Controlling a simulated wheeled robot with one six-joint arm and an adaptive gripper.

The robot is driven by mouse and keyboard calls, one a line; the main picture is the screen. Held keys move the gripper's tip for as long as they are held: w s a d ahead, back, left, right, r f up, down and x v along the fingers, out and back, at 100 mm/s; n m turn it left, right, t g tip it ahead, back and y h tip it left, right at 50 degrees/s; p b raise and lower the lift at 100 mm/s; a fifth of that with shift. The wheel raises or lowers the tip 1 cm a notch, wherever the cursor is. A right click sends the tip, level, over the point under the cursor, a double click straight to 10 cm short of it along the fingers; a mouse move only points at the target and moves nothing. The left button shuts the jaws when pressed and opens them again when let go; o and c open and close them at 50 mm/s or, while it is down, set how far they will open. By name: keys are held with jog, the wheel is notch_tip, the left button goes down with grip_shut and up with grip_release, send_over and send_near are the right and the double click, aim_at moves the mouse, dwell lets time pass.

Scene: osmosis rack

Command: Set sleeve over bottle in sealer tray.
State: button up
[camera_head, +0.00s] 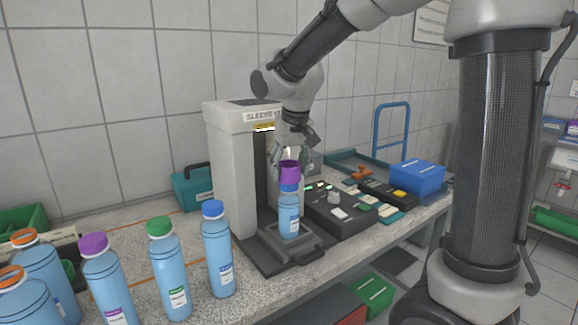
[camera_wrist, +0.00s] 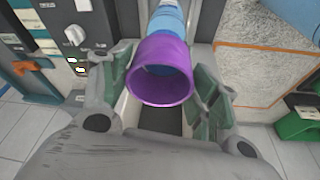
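A purple sleeve (camera_head: 290,172) is upright at the top of a blue bottle (camera_head: 289,218) with a blue cap. The cap shows just below the sleeve's lower edge; whether they touch I cannot tell. The bottle stands upright in the grey sealer tray (camera_head: 309,258). My gripper (camera_head: 289,158) is directly above the bottle, its fingers on either side of the sleeve, and looks shut on it. In the wrist view the sleeve (camera_wrist: 160,82) sits between the green finger pads, with the bottle (camera_wrist: 168,20) beyond it.
The sealer column (camera_head: 228,160) stands close behind my gripper. A control box (camera_head: 338,212) is right of the tray. Several capped bottles (camera_head: 169,270) stand front left. A teal case (camera_head: 192,190) and a blue box (camera_head: 417,177) are farther off.

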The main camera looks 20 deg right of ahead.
jog(key=o, duration=0.4)
jog(key=shift+c, duration=0.2)
jog(key=v, duration=1.2)
jog(key=s+d+f, duration=0.3)
jog(key=s+d, duration=0.2)
jog(key=s, duration=0.2)
jog(key=s+d+f, duration=0.3)
jog(key=s+d, duration=0.1)
jog(key=s, duration=0.4)
jog(key=s+d+f+t, duration=0.1)
jog(key=s+d+f, duration=0.2)
jog(key=s+d, duration=0.2)
jog(key=shift+s+d+f+m, duration=0.3)
jog(key=shift+s+d, duration=0.05)
jog(key=shift+s, duration=1.1)
